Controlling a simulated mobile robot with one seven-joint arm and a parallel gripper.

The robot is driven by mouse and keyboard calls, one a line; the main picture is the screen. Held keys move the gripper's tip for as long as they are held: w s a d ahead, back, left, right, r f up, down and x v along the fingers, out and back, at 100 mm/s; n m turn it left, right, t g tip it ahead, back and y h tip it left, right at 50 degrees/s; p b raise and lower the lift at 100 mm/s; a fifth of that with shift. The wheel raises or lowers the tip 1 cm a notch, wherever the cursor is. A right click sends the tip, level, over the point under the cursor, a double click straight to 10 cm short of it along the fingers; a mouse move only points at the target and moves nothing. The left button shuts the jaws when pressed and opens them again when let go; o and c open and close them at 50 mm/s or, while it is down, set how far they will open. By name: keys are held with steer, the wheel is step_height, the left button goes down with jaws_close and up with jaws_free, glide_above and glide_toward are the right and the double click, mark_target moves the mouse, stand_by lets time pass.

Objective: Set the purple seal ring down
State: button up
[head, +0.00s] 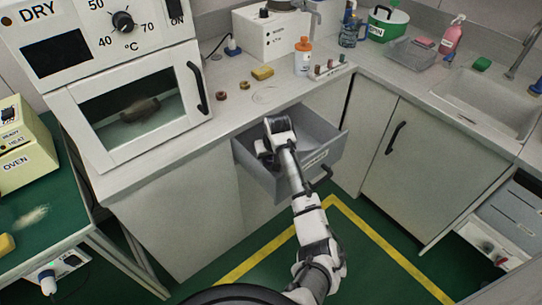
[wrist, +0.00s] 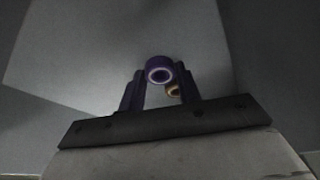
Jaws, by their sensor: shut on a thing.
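The purple seal ring (wrist: 160,70) shows in the wrist view between the two dark fingers of my gripper (wrist: 161,84), which is shut on it. Its round opening faces the camera. In the head view my gripper (head: 270,146) is at the open grey drawer (head: 334,151), over or inside its left part. The ring and fingertips are hidden there by my wrist. I cannot tell how far the purple ring is from the drawer floor.
On the counter (head: 215,124) behind the drawer are two small brown rings (head: 222,95), a yellow sponge (head: 262,73) and an orange-capped bottle (head: 303,56). The drying oven (head: 135,105) stands at left. A sink (head: 490,100) is at right.

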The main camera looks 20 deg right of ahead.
steer(key=shift+f, duration=0.15)
steer(key=o, duration=1)
steer(key=shift+c, duration=0.2)
steer(key=b+v, duration=0.1)
steer(key=v, duration=1.1)
steer(key=shift+r+b, duration=0.2)
steer(key=shift+b, duration=0.1)
